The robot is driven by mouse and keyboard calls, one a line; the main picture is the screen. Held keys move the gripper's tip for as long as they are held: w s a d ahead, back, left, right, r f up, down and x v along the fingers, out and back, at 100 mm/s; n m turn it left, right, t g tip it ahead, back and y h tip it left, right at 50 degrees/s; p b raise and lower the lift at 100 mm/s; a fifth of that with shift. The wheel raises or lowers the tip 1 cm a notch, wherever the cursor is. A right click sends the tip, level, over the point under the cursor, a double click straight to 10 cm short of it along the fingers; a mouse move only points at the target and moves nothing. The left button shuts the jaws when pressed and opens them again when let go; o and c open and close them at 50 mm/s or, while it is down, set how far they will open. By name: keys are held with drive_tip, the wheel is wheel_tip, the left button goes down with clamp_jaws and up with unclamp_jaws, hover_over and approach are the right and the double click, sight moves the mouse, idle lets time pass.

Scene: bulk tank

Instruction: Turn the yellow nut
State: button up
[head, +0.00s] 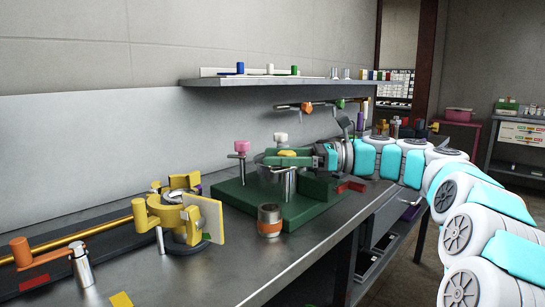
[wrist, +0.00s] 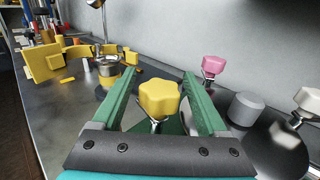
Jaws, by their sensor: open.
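The yellow nut (wrist: 160,98) is a lobed knob on a metal stem. In the wrist view it sits between the two green fingers of my gripper (wrist: 159,76), with a visible gap on each side. The fingers are open and reach past it on both sides. In the head view the yellow nut (head: 293,153) shows as a small yellow top at my gripper (head: 272,158), above the green base (head: 310,211). The near finger and metal parts hide most of its stem there.
A pink knob (head: 242,147) and a white knob (head: 281,137) stand close by. A grey cylinder (wrist: 246,107) is right of my fingers. A metal cup with an orange band (head: 269,218) stands in front. A yellow fixture (head: 180,215) is left. A shelf (head: 280,82) hangs above.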

drive_tip(key=shift+a, duration=0.5)
clamp_jaws()
